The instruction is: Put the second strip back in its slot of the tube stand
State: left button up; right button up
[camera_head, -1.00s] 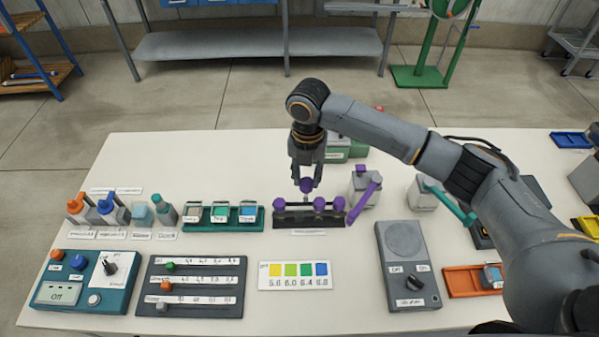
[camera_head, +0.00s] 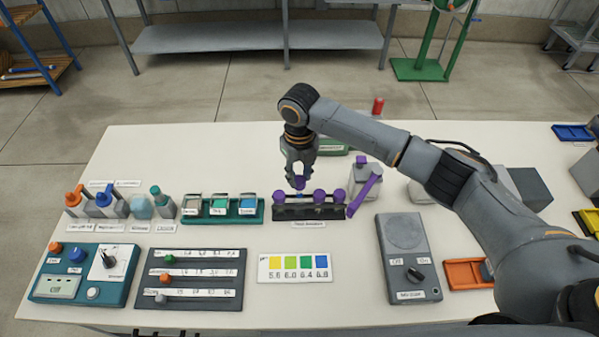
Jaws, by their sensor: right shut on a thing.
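The dark tube stand (camera_head: 310,213) is on the white table near the middle of the head view. Several purple-capped strips show there: one cap (camera_head: 279,199) at the left and two caps (camera_head: 319,196) at the right, with a gap between them. My right gripper (camera_head: 299,178) points down over that gap, shut on the second strip by its purple cap (camera_head: 299,184). This cap is higher than the others. A little blue shows beneath it; whether the strip's lower end is inside the slot cannot be told. My left gripper is out of view.
A purple-handled grey container (camera_head: 364,180) stands close right of the stand. A green rack (camera_head: 222,215) with small containers and several bottles (camera_head: 141,207) stand to the left. A colour chart (camera_head: 295,268) lies in front. My right arm spans the table's right side.

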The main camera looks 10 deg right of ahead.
aim_at(299, 197)
jog(key=shift+f+b, duration=1.2)
jog(key=shift+f, duration=1.9)
jog(key=o, duration=0.9)
notch_tip(299, 197, up, 7)
jog(key=p, duration=0.6)
jog(key=shift+r+p, duration=0.1)
jog(key=shift+p, duration=0.2)
